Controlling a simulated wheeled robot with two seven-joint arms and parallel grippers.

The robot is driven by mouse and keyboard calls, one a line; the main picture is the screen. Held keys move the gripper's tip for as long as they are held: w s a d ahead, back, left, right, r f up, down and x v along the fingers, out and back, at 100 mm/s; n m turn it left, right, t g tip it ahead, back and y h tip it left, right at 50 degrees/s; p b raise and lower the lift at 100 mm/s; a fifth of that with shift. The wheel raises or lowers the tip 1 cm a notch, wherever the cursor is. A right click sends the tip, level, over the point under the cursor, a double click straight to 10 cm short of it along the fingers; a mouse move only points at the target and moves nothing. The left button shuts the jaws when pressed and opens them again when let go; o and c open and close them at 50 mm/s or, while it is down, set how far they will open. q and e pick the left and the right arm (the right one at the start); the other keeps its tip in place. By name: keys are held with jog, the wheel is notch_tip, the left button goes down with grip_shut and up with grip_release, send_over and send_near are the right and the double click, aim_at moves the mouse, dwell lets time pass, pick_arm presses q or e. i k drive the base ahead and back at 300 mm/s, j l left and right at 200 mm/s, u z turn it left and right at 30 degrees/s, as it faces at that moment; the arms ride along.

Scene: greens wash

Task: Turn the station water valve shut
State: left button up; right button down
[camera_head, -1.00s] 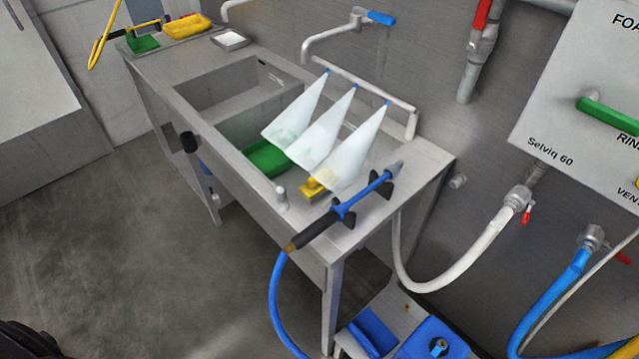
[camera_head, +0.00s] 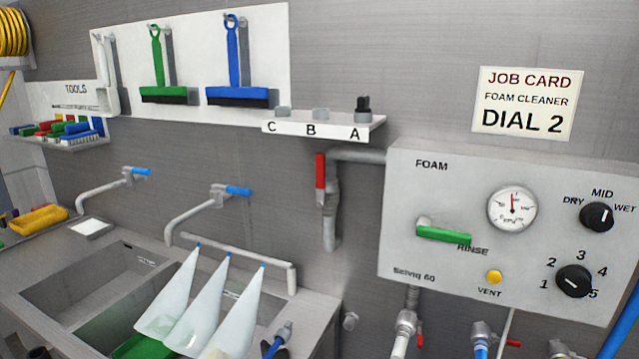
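A valve with a red lever (camera_head: 320,180) sits on the grey pipe (camera_head: 331,228) just left of the foam station box (camera_head: 450,170). The lever points straight up, in line with the vertical pipe run. The pipe bends at its top and runs right to the box. Smaller red-handled valves show under the box, one on the white hose (camera_head: 402,338) and one by the blue hose (camera_head: 480,346). The box has a green handle (camera_head: 443,234) by RINSE, a gauge (camera_head: 512,209), a yellow VENT button (camera_head: 493,277) and black knobs. Neither gripper is in view.
A sink bench (camera_head: 60,270) with taps and three white hanging bags (camera_head: 205,310) fills the lower left. A small shelf (camera_head: 320,124) marked C, B, A juts out above the red lever. A job card (camera_head: 524,104) reads DIAL 2.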

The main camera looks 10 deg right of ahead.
aim_at(321, 158)
jog(key=j, duration=0.9)
jog(key=i+j+z, duration=0.1)
jog(key=j, duration=0.8)
